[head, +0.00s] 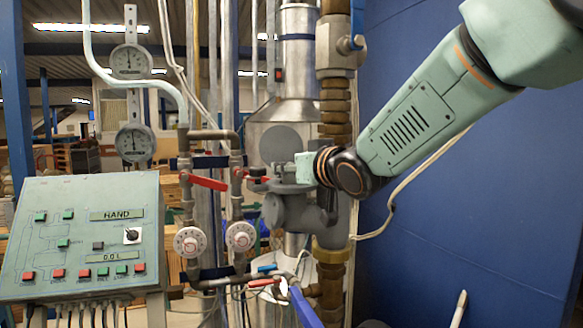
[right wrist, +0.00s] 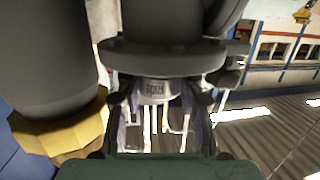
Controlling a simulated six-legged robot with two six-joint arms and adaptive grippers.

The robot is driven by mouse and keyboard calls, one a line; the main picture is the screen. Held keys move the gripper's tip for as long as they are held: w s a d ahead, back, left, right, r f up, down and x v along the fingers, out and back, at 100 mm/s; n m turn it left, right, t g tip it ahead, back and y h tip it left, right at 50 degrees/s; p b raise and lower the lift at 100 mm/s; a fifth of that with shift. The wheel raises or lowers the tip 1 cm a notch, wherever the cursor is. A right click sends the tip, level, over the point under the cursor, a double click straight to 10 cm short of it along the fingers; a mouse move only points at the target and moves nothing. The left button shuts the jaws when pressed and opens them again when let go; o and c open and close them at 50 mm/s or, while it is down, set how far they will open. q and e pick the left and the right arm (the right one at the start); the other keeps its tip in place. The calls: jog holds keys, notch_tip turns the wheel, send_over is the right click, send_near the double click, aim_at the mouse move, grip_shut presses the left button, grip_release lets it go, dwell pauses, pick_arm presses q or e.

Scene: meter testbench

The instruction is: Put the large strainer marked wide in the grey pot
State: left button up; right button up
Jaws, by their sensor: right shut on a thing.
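The grey pot (head: 283,212) is part of the pipework at the middle of the head view, with a flange at its top. My right gripper (head: 272,178) is level with that flange. In the right wrist view, which looks upside down, the pot (right wrist: 165,25) and its flange (right wrist: 160,60) show close to my fingers. My right gripper (right wrist: 158,105) is shut on a metallic strainer (right wrist: 155,88) with a small label too blurred to read. The strainer is at the flange; how far inside it sits is hidden. My left gripper is out of view.
A round grey disc (head: 282,145) stands behind my right gripper. Red levers (head: 209,182) and white dials (head: 240,237) are to the left. A brass-jointed pipe (head: 335,110) rises close by. A control box (head: 85,235) stands at left. A blue wall (head: 460,200) fills the right.

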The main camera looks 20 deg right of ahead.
jog(key=shift+f, duration=0.1)
jog(key=shift+s+a+f, duration=0.1)
jog(key=shift+a+f, duration=0.05)
jog(key=shift+f, duration=0.05)
jog(key=shift+f+b, duration=0.2)
jog(key=shift+b, duration=0.15)
jog(key=o, duration=1.3)
